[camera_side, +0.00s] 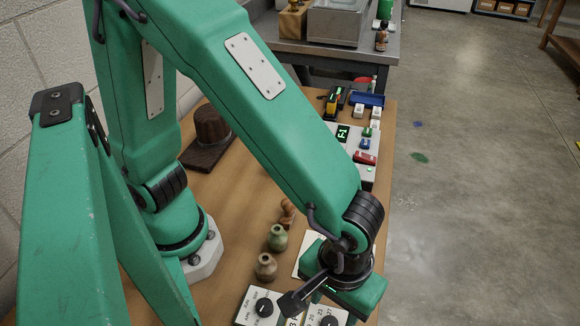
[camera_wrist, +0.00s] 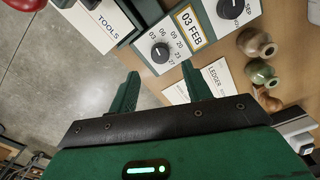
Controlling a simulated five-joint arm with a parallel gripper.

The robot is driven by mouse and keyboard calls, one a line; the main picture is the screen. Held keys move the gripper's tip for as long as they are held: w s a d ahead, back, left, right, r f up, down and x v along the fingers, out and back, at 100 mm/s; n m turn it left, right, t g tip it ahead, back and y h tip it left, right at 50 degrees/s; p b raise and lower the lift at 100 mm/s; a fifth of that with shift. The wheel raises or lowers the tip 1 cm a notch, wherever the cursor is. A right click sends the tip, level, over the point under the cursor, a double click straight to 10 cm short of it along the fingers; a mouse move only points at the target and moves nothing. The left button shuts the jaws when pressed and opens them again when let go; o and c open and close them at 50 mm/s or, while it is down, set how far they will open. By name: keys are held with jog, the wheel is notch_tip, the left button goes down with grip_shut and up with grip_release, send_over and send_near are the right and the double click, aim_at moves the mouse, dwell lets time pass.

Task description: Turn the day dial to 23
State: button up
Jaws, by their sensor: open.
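The day dial (camera_wrist: 160,53) is a black knob on a white plate ringed with numbers in the wrist view; its knob also shows at the bottom edge of the side view (camera_side: 329,322). I cannot read clearly which number its pointer faces. Beside it, a date card (camera_wrist: 189,21) reads 03 FEB. A second black dial (camera_wrist: 231,8), the month dial, sits past the card; it shows in the side view too (camera_side: 264,307). My gripper (camera_wrist: 161,74) is open and empty, its green fingers apart and near the day dial, with no contact visible.
Small vases (camera_wrist: 257,45) stand near the month dial. A ledger card (camera_wrist: 212,76) lies close to my right finger. A TOOLS box (camera_wrist: 100,22) is on the left. A button panel (camera_side: 358,150) and a brown hat-shaped block (camera_side: 211,125) are farther back on the bench.

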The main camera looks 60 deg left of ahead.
aim_at(330, 323)
jog(key=shift+f, duration=3.05)
jog(key=c, duration=1)
jog(key=shift+o, duration=0.2)
